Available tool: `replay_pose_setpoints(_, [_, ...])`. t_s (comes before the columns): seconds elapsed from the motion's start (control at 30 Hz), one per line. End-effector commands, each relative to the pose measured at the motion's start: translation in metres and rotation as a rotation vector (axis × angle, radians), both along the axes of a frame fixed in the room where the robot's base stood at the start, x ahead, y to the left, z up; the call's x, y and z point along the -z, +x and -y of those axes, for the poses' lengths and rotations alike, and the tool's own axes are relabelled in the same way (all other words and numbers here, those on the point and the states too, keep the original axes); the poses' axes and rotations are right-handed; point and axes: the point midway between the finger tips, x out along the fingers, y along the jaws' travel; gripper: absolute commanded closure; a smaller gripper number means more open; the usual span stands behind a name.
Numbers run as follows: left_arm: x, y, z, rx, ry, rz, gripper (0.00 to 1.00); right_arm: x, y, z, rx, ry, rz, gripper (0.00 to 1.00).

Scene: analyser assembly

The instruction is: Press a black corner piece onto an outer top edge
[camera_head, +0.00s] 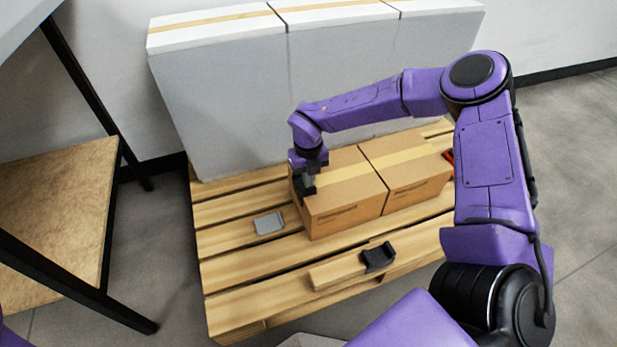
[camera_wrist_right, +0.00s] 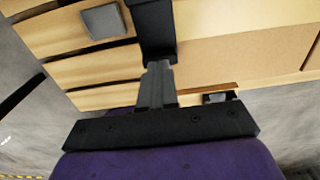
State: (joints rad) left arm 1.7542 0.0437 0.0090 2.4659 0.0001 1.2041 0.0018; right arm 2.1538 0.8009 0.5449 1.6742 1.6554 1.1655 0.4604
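A black corner piece (camera_wrist_right: 152,28) is between the grey fingers of my right gripper (camera_wrist_right: 156,82), which look closed on it. In the head view, my right gripper (camera_head: 307,182) points down at the left top edge of the nearer cardboard box (camera_head: 340,217). The dark piece there is at or against that edge; whether it is seated cannot be told. A second black corner piece (camera_head: 378,257) sits over a wooden block on the pallet's front. My left gripper is not in view.
A second cardboard box (camera_head: 418,196) adjoins the first on the wooden pallet (camera_head: 240,295). A small grey tray-like piece (camera_head: 268,222) lies left of them. Tall grey cartons (camera_head: 225,110) stand behind. A black-framed shelf (camera_head: 60,185) is at left. A red object (camera_head: 448,156) is partly hidden by my arm.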

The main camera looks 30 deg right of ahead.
Motion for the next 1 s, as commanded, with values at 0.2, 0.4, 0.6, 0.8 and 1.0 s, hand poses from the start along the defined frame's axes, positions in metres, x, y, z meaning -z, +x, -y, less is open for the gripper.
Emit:
replay_pose_setpoints(0.2, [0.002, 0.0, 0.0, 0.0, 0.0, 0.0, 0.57, 0.003, 0.0, 0.0, 0.0, 0.0, 0.0, 1.0])
replay_pose_setpoints(0.4, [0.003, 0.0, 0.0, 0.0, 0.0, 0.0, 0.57, 0.006, 0.0, 0.0, 0.0, 0.0, 0.0, 1.0])
replay_pose_setpoints(0.6, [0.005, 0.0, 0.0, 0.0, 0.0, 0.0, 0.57, 0.008, 0.0, 0.0, 0.0, 0.0, 0.0, 1.0])
replay_pose_setpoints(0.8, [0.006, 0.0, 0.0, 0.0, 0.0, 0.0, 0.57, 0.01, 0.0, 0.0, 0.0, 0.0, 0.0, 1.0])
replay_pose_setpoints(1.0, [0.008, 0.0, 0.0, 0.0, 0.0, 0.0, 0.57, 0.013, 0.0, 0.0, 0.0, 0.0, 0.0, 1.0])
